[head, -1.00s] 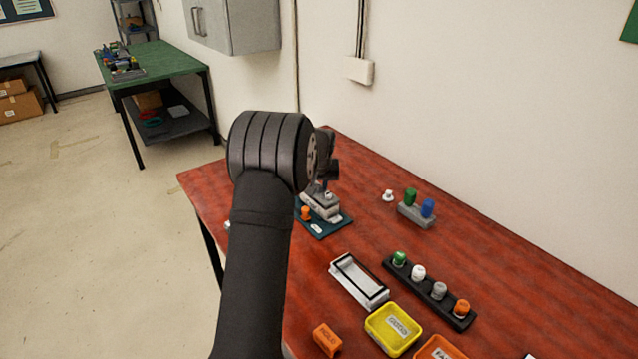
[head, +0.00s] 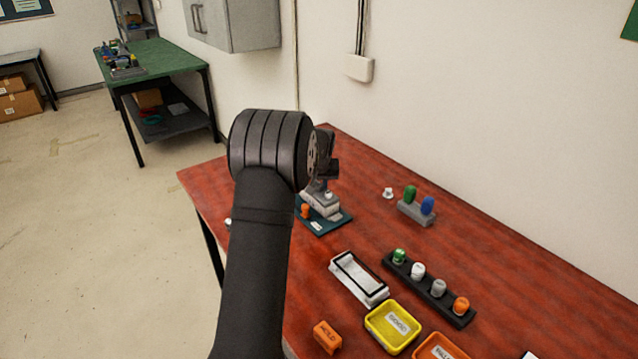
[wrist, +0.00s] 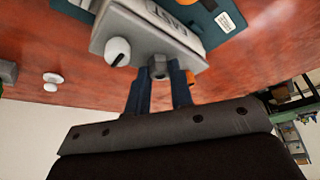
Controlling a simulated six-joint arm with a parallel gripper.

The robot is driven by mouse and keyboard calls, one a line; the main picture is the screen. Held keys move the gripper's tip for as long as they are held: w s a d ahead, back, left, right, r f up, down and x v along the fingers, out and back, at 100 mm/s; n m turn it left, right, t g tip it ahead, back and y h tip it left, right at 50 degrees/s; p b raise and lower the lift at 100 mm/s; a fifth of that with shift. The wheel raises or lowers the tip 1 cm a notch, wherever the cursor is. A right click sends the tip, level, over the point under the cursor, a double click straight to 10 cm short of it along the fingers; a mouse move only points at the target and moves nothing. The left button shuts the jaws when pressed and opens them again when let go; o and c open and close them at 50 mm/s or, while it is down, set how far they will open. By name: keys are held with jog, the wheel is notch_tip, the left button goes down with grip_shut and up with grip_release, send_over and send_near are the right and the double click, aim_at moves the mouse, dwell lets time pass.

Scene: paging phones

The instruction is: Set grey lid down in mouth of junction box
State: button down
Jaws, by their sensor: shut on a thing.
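A grey junction box (head: 320,208) stands on a teal base plate (head: 336,221) toward the far left of the red table. In the wrist view, a grey block with a lettered pale face (wrist: 165,22) sits just beyond my fingertips. My gripper (wrist: 158,80) is shut around a small grey hexagonal piece, apparently the grip of the grey lid (wrist: 158,66). The lid's outline blends with the grey block, so I cannot tell whether it is seated in the mouth. In the head view my arm partly covers the gripper (head: 326,184).
An orange knob (head: 305,211) is by the box. A white tray (head: 345,284), a black rack with several coloured pegs (head: 437,306) and a yellow bin (head: 373,325) lie nearer. A grey holder (head: 416,215) with green and blue pieces stands to the right.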

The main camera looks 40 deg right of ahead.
jog(key=shift+f, duration=0.2)
jog(key=c, duration=1.2)
grip_release()
jog(key=shift+o, duration=0.5)
jog(key=shift+o, duration=1.2)
jog(key=shift+r, duration=3.2)
jog(key=shift+f, duration=0.15)
